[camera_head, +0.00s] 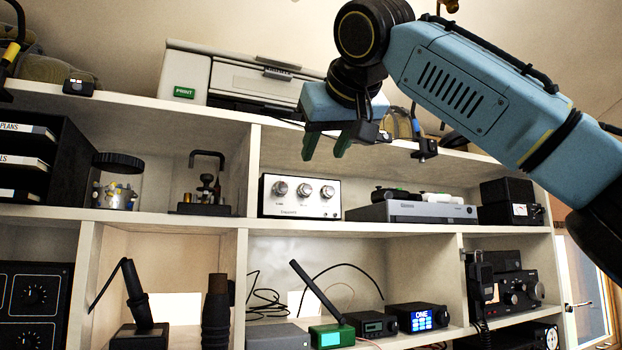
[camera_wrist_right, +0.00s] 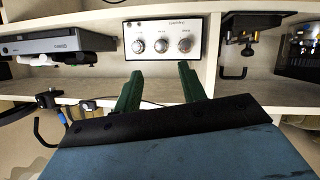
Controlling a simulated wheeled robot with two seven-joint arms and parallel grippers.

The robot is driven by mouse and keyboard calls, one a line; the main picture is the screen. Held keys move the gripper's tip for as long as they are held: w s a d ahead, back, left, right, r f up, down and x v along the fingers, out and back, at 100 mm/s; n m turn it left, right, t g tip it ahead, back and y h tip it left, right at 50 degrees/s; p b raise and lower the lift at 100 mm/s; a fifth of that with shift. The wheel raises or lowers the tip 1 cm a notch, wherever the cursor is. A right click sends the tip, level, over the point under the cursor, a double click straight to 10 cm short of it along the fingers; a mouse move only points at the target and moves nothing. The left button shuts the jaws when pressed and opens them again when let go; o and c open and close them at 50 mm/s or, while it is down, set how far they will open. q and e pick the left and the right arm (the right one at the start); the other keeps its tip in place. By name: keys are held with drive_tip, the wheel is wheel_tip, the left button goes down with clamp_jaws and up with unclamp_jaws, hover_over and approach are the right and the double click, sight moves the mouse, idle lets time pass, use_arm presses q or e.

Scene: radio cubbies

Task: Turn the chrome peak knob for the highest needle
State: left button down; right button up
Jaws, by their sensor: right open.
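A white-fronted box (camera_head: 300,197) with three chrome knobs in a row stands in the middle cubby. It also shows, upside down, in the right wrist view (camera_wrist_right: 165,57). The knobs are the left (camera_head: 280,188), middle (camera_head: 304,190) and right (camera_head: 327,191) ones; their labels are too small to read, so I cannot tell which is the peak knob. My right gripper (camera_head: 325,148) is open and empty, its green fingers pointing toward the box. In the right wrist view its fingertips (camera_wrist_right: 158,73) appear near the panel but apart from the knobs. No needle is readable. My left gripper is not in view.
A grey unit (camera_head: 415,211) and a black box with a small pale face (camera_head: 510,202) stand right of the knob box. A Morse-key-like device (camera_head: 206,190) stands left behind a divider (camera_head: 253,170). A white printer (camera_head: 240,78) sits on the shelf above, behind my right wrist.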

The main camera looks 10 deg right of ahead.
sight(307, 188)
drive_tip(key=p+x, duration=0.2)
drive_tip(key=x, duration=0.7)
drive_tip(key=shift+w+f, duration=0.1)
drive_tip(key=shift+w, duration=0.25)
drive_tip(key=shift+c, duration=0.3)
clamp_jaws()
drive_tip(key=shift+a, duration=0.1)
drive_tip(key=shift+n+p, duration=0.3)
drive_tip(key=shift+p, duration=0.15)
drive_tip(key=shift+a+n+h+p, duration=0.1)
drive_tip(key=shift+n+h+p, duration=0.2)
drive_tip(key=shift+n+h, duration=0.1)
drive_tip(key=shift+a+f+n+t+h, duration=0.1)
drive_tip(key=shift+n+t+h, duration=0.65)
drive_tip(key=shift+n, duration=0.55)
drive_tip(key=shift+s, duration=0.1)
